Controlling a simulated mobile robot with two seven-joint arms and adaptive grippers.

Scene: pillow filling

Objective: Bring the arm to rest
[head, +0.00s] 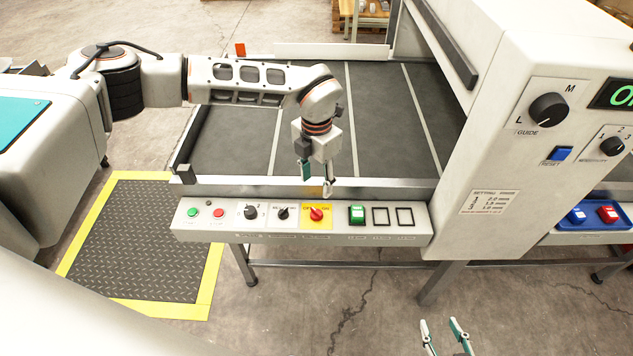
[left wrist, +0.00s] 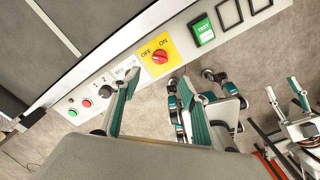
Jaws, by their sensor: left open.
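My left arm (head: 235,78) reaches in from the left over the machine's dark bed. My left gripper (head: 317,184) points down, open and empty, above the near edge of the bed and just behind the control panel (head: 245,236). In the left wrist view its two green-padded fingers (left wrist: 160,88) are spread apart over the panel, with nothing between them. The red OFF/ON knob (head: 316,214) on its yellow plate shows in both views, apart from the fingers. My right gripper (head: 444,335) shows at the bottom edge of the head view, open and empty.
The panel also carries a green button (head: 193,212), a red button (head: 218,213), dark knobs (head: 250,212) and a green switch (head: 357,214). A white machine housing (head: 480,150) stands to the right. A yellow-edged mat (head: 140,235) lies on the floor at left.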

